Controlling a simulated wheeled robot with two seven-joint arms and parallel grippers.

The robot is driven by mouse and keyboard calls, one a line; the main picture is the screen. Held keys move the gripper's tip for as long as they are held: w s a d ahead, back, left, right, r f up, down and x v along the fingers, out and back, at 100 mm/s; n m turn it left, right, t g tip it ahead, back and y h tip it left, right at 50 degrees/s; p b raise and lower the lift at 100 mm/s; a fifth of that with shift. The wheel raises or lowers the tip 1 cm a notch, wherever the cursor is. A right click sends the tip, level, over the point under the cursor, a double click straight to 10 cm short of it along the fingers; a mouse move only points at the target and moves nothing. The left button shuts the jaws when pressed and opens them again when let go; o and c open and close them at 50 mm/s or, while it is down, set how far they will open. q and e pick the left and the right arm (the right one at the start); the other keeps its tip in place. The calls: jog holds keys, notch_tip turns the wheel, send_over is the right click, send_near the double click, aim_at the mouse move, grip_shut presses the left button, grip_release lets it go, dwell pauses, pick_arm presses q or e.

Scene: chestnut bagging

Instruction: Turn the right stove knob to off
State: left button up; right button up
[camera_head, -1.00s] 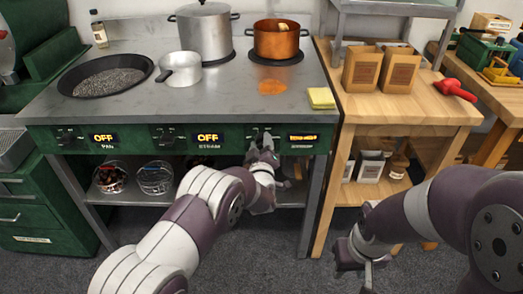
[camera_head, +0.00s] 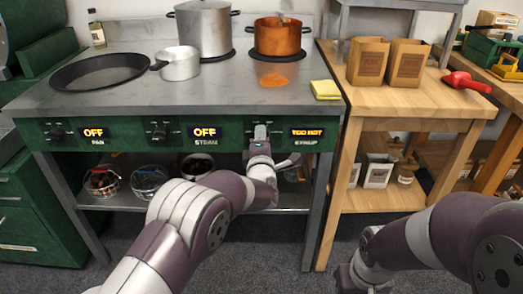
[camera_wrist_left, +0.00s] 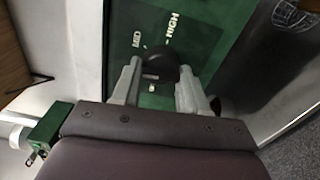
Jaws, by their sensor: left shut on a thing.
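The right stove knob (camera_wrist_left: 165,66), dark and round, sits between the two fingers of my left gripper (camera_wrist_left: 158,82) in the left wrist view. MID and HIGH are marked on the green panel beside it. In the head view my left gripper (camera_head: 261,138) is up against the panel at this knob, shut on it and mostly hiding it. The right display (camera_head: 307,132), above the word SYRUP, reads TOO HOT. My right gripper (camera_head: 352,277) is low at the bottom, apart from the stove; its fingers are not clear.
The middle display (camera_head: 205,132) and left display (camera_head: 96,133) read OFF. A wooden table (camera_head: 420,100) with paper bags adjoins the stove. Wire baskets sit on the shelf below.

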pick_arm(q)
jog(key=shift+d+f+n+b, duration=0.1)
jog(key=shift+n+b, duration=2.75)
jog(key=shift+b, duration=0.6)
jog(key=shift+d+f+n+b, duration=0.1)
jog(key=shift+f+n+b, duration=0.05)
jog(key=shift+n+b, duration=3)
jog(key=shift+d+f+n+b, duration=0.1)
jog(key=shift+n+b, duration=2.4)
jog(key=shift+b, duration=1.3)
jog(key=shift+r, duration=0.1)
jog(key=o, duration=1)
